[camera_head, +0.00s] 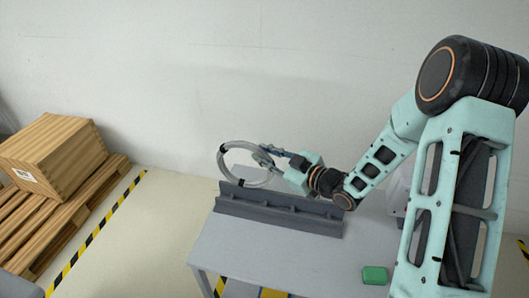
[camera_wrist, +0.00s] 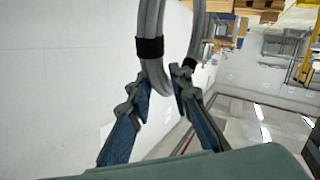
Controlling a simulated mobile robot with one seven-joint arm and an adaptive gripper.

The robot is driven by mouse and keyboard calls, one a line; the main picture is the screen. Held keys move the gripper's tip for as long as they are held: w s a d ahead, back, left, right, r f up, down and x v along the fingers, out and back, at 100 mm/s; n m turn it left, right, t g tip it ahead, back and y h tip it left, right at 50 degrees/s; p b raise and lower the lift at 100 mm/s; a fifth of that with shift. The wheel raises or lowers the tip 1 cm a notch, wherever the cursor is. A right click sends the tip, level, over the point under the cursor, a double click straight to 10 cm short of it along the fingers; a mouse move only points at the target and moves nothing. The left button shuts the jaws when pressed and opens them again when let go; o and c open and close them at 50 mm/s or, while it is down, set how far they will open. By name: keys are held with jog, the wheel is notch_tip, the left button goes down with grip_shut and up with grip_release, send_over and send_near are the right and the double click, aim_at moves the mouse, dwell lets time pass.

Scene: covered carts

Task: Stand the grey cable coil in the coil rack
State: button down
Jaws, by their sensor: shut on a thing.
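The grey cable coil (camera_head: 229,175) is a ring with black bands, held roughly upright above the left end of the coil rack. It also shows in the wrist view (camera_wrist: 151,22), with its lower part between the fingers. My gripper (camera_head: 263,157) is shut on the coil's right side in the head view; the fingers show in the wrist view (camera_wrist: 162,88). The coil rack (camera_head: 280,213) is a long dark grey holder with slots, lying on the grey table (camera_head: 262,258). Whether the coil's bottom touches the rack cannot be told.
A green block (camera_head: 375,275) lies on the table, right of the rack. A white object (camera_head: 398,190) is partly hidden behind my arm. A wooden crate (camera_head: 53,156) sits on pallets (camera_head: 60,212) at the left. A plain wall stands behind the table.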

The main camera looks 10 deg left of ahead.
jog(key=b, duration=0.3)
send_over(265, 179)
jog(key=shift+a+f, duration=0.1)
jog(key=shift+f, duration=2.5)
jog(key=shift+f+b, duration=1.45)
jog(key=shift+b, duration=0.1)
jog(key=c, duration=1.8)
grip_release()
jog(key=shift+o, duration=0.6)
jog(key=shift+f, duration=0.1)
